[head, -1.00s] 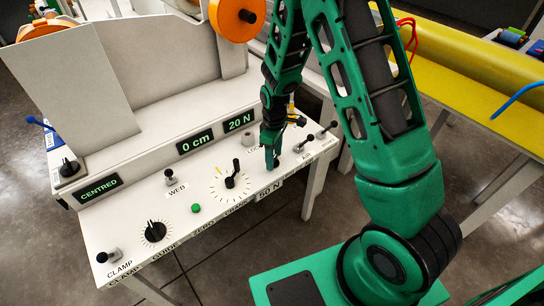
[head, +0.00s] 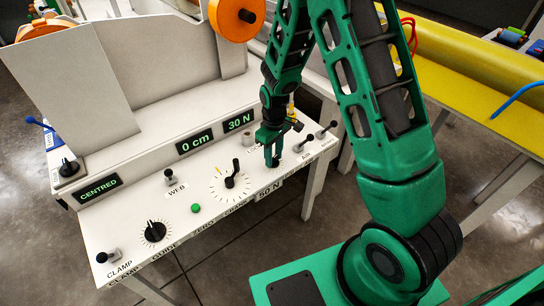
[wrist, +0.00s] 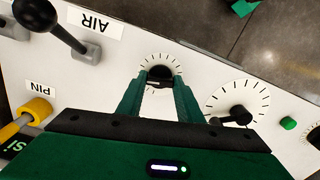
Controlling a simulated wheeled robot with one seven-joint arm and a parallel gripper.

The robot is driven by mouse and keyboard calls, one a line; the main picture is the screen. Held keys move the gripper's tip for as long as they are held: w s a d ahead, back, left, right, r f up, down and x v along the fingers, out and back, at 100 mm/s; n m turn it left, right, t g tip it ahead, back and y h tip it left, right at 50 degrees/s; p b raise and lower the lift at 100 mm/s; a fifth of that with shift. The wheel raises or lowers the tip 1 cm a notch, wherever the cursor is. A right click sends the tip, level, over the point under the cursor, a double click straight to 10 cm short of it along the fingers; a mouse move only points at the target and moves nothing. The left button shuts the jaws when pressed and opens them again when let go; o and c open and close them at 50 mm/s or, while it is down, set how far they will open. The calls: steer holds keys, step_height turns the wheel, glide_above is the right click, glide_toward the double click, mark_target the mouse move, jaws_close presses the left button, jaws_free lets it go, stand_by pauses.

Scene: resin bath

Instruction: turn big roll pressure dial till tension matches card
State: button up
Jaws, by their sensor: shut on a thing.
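In the wrist view the fingers of my gripper (wrist: 160,95) are closed on a black dial knob (wrist: 162,72) with a ring of tick marks on the white panel. In the head view my gripper (head: 272,160) points down at the panel's right part and mostly hides this dial. The tension readout (head: 239,122) shows 30 N in green digits. A card (head: 269,191) on the panel's front edge reads 50 N.
Left of my gripper are a crank (head: 232,180) on a tick ring, a green button (head: 195,208), and the guide knob (head: 153,231). An AIR lever (wrist: 60,25) and a yellow PIN handle (wrist: 37,108) stand near the gripper. Another readout (head: 195,142) shows 0 cm.

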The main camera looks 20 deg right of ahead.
steer(key=m, duration=0.3)
steer(key=shift+m, duration=0.4)
steer(key=m, duration=0.3)
steer(key=shift+m, duration=0.3)
steer(key=m, duration=0.3)
steer(key=shift+m, duration=1.9)
steer(key=o, duration=1.1)
step_height(320, 180, up, 11)
steer(key=shift+w+f, duration=0.1)
